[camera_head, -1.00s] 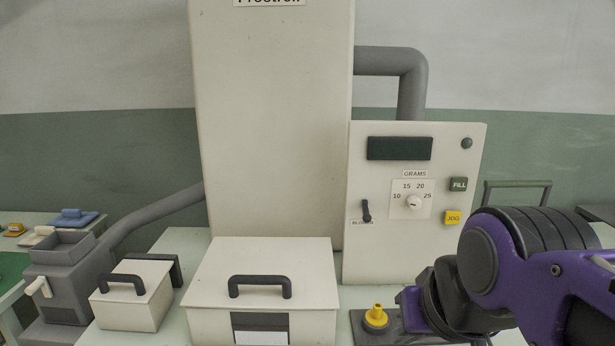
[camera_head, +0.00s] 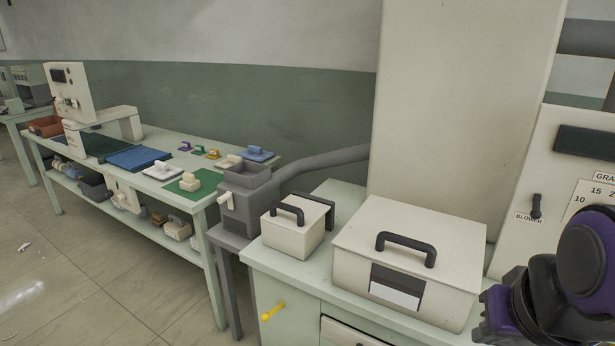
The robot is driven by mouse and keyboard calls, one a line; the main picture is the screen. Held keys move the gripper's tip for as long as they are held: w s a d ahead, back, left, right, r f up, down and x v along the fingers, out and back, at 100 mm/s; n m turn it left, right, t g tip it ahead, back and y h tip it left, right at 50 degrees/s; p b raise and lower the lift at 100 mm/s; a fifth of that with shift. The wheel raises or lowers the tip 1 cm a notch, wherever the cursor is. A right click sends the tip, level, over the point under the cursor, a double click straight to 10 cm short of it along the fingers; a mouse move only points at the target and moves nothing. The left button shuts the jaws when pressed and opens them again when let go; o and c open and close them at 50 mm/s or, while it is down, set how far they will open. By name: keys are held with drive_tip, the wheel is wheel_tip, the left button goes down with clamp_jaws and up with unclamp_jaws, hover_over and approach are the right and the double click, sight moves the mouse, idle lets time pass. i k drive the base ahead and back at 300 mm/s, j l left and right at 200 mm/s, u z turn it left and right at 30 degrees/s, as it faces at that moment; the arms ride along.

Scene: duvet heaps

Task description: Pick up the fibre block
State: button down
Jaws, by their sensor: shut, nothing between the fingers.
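I cannot tell for sure which thing is the fibre block. A small cream block (camera_head: 190,182) with a raised top sits on a green mat (camera_head: 208,178) at the near end of the long bench. Part of my purple and black arm shows at the lower right edge, in front of the white control panel.
The long bench (camera_head: 216,190) also holds a blue mat (camera_head: 138,158). A grey hopper (camera_head: 246,190) with a pipe stands between the benches. Two cream boxes with black handles, one small (camera_head: 292,234) and one large (camera_head: 400,255), stand on the nearer cabinet. The floor (camera_head: 100,270) at left is largely clear.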

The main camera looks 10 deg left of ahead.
sight(190, 183)
drive_tip(key=u, duration=1.3)
drive_tip(key=i+u, duration=0.2)
drive_tip(key=i+j+u, duration=0.25)
drive_tip(key=i, duration=0.2)
drive_tip(key=i+u, duration=0.2)
drive_tip(key=i, duration=0.3)
drive_tip(key=i+j+z, duration=0.2)
drive_tip(key=i, duration=0.3)
drive_tip(key=i+j+z, duration=0.25)
drive_tip(key=i, duration=0.25)
drive_tip(key=l, duration=0.1)
